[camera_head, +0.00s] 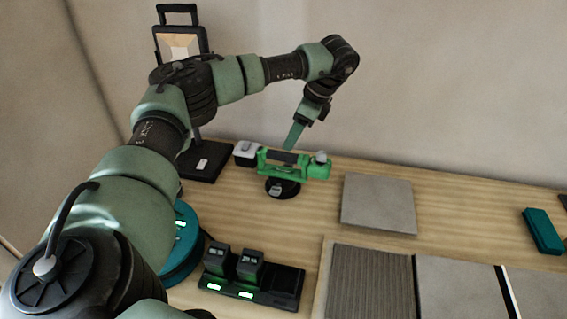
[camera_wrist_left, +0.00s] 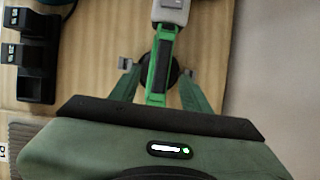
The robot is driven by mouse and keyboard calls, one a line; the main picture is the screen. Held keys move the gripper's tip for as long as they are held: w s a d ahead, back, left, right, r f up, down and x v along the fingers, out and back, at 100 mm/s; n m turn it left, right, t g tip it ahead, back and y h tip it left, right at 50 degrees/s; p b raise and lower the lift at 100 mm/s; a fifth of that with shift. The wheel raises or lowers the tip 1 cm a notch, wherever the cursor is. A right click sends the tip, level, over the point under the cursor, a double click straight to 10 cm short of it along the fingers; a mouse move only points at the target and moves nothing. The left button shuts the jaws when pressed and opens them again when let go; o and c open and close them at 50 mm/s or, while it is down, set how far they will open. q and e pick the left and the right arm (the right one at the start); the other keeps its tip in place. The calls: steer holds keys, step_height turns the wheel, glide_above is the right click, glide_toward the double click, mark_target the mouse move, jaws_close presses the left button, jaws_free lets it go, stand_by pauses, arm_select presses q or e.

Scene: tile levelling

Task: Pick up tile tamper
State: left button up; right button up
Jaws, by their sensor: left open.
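The tile tamper (camera_head: 296,164) is a green tool with a dark grip, a grey block at its left end and a round black base. It stands on the wooden table near the back, left of a loose grey tile. My left gripper (camera_head: 296,137) points down just above it. In the left wrist view, the tamper's green handle (camera_wrist_left: 160,72) lies between the two spread green fingers of my left gripper (camera_wrist_left: 158,72), with a gap on both sides. The black base shows partly beneath. My right gripper is not in view.
The loose grey tile (camera_head: 378,203) lies right of the tamper. A charger with two batteries (camera_head: 252,277) and a teal round device (camera_head: 184,244) stand in front-left. A work lamp (camera_head: 180,42) stands behind. Laid tiles (camera_head: 456,287) fill the front right; a teal block (camera_head: 542,231) lies beyond.

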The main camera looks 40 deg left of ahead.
mark_target(283, 153)
arm_select(q)
steer(key=shift+f+b, duration=0.4)
steer(key=shift+f, duration=0.5)
steer(key=shift+s+a+f, duration=0.1)
steer(key=shift+a+f, duration=0.05)
steer(key=shift+f, duration=0.15)
steer(key=x, duration=0.2)
steer(key=p+x, duration=0.1)
steer(key=x, duration=0.3)
steer(key=shift+a, duration=0.35)
steer(key=shift+a+f, duration=0.1)
steer(key=shift+f, duration=0.3)
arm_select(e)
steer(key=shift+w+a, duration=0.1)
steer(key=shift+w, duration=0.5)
arm_select(q)
steer(key=shift+f, duration=0.25)
jaws_close()
steer(key=shift+r, duration=0.1)
